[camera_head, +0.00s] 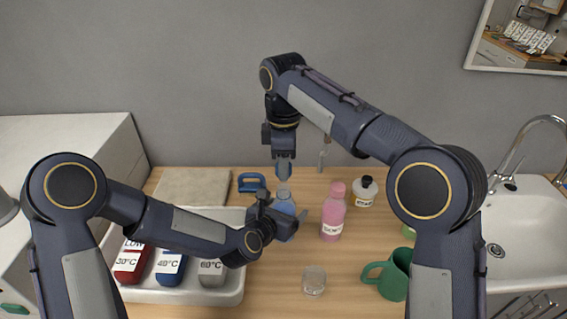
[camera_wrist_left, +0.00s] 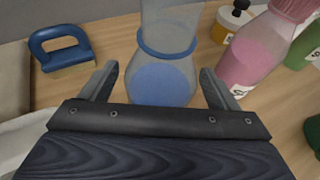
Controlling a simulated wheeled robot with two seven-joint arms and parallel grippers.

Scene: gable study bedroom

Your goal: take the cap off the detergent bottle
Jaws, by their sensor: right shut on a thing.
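The detergent bottle (camera_head: 284,228) is a clear blue bottle standing upright on the wooden counter. In the left wrist view the bottle (camera_wrist_left: 163,82) has a blue ring around it and runs out of the top edge. My left gripper (camera_head: 283,208) is open, with one finger on each side of the bottle; the left wrist view shows a gap at the left finger. My right gripper (camera_head: 284,166) points down above the bottle, shut on a small bluish thing that looks like the cap (camera_head: 283,172). The cap seems apart from the bottle's top, though the fingers partly hide it.
A glass (camera_head: 314,281) and green mug (camera_head: 395,275) stand in front. A blue-handled object (camera_head: 251,182) lies behind left; a white tray (camera_head: 232,290) holds several containers.

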